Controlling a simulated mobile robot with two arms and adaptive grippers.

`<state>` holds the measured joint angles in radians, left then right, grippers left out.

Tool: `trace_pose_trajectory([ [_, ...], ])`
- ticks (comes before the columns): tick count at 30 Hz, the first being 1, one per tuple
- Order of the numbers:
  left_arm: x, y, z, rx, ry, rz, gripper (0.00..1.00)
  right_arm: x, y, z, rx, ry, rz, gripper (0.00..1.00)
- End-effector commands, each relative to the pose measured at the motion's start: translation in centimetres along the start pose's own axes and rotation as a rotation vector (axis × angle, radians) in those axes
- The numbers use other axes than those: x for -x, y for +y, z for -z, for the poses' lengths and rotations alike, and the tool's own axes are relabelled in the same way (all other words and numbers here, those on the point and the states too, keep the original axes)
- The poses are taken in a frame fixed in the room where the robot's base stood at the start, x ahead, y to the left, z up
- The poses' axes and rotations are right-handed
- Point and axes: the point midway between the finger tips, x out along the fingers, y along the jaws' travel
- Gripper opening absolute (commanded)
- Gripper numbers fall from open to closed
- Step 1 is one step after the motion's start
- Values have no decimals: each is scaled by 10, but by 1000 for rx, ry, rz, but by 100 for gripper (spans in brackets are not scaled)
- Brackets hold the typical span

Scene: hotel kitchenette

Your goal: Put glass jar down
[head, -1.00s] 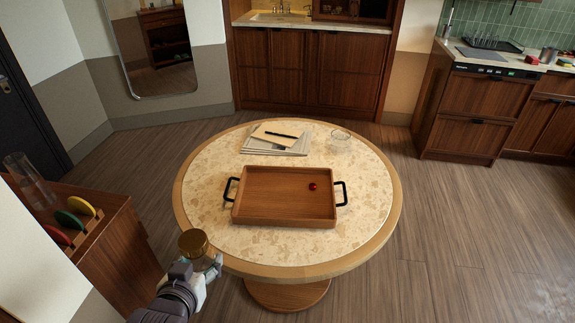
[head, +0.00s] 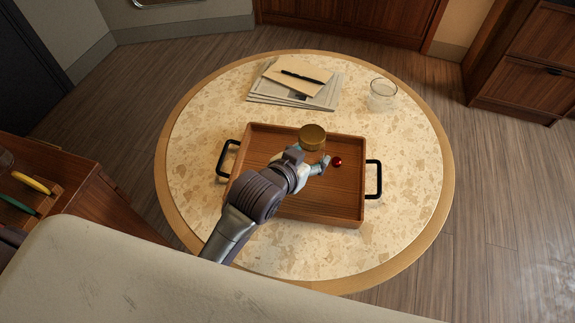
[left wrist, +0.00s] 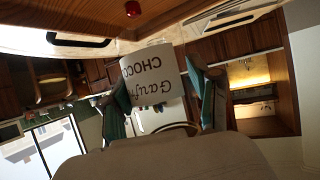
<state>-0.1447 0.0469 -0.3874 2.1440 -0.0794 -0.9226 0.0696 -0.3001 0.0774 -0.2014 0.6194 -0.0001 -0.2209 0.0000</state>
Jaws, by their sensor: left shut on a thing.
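The glass jar with a gold-brown lid (head: 313,135) is in my left gripper (head: 314,163), over the wooden tray (head: 335,203) on the round table. In the left wrist view the jar's white label (left wrist: 152,75) shows upside-down lettering between the two fingers of my left gripper (left wrist: 163,98). The gripper is shut on the jar. The gripper and arm hide part of the jar and the tray floor; I cannot tell whether the jar's base touches the tray. My right gripper is not in view.
A small red ball (head: 336,162) lies in the tray, close right of the gripper. Papers (head: 262,95) with a pen (head: 301,76) and an empty glass (head: 382,95) stand behind the tray. The tray has black handles (head: 374,180). Its right front floor is clear.

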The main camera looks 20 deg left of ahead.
Motion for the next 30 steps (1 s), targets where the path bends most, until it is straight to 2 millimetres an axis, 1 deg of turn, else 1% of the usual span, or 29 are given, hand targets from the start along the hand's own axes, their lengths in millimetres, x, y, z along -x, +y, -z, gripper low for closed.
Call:
trace_pose_trajectory([
  [1, -3, -14, -6, -6, -3, 6, 18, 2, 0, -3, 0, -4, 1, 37],
  [6, -16, -54, -25, -5, -3, 7, 18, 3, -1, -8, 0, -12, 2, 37],
  [9, -23, -74, -34, -3, -1, 6, 18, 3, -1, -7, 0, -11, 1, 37],
  [12, -28, -86, -41, -2, 0, 3, 18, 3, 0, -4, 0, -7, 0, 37],
  [17, -32, -94, -48, 1, 0, 2, 18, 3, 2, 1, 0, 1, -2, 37],
  [21, -42, -94, -67, 3, -2, 2, 18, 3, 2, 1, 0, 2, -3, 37],
  [24, -47, -94, -77, 2, -1, 2, 18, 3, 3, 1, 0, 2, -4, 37],
  [30, -49, -94, -80, 0, 2, 2, 18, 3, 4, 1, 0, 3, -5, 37],
])
